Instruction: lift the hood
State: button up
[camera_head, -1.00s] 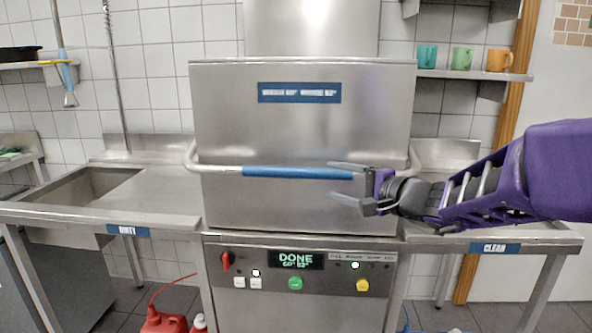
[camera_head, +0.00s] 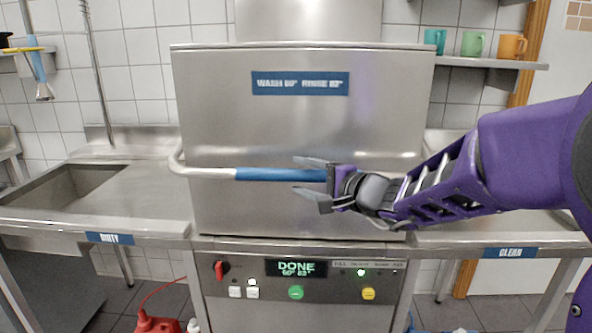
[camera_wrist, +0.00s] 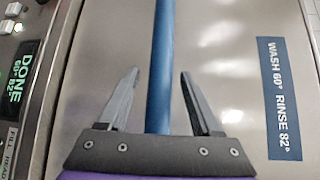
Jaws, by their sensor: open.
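The steel dishwasher hood (camera_head: 300,125) is down in the head view, and its label also shows in the wrist view (camera_wrist: 278,98). A bar handle with a blue grip (camera_head: 275,174) runs across its front. My gripper (camera_head: 305,177) is open at the right part of the blue grip, one finger above and one below. In the wrist view the blue grip (camera_wrist: 161,60) runs between the two open fingers (camera_wrist: 157,88). The fingers stand apart from it on both sides. My arm hides the handle's right end.
The panel (camera_head: 300,268) below the hood reads DONE. A dirty-side counter with a sink (camera_head: 80,190) is at left, and a clean-side counter (camera_head: 480,237) at right. A shelf (camera_head: 490,63) with three mugs hangs at upper right. A red canister (camera_head: 158,325) stands on the floor.

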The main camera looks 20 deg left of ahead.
jog(key=shift+w+a+f, duration=0.1)
jog(key=shift+w+a, duration=0.2)
jog(key=shift+a, duration=0.2)
grip_shut()
dwell(1.3)
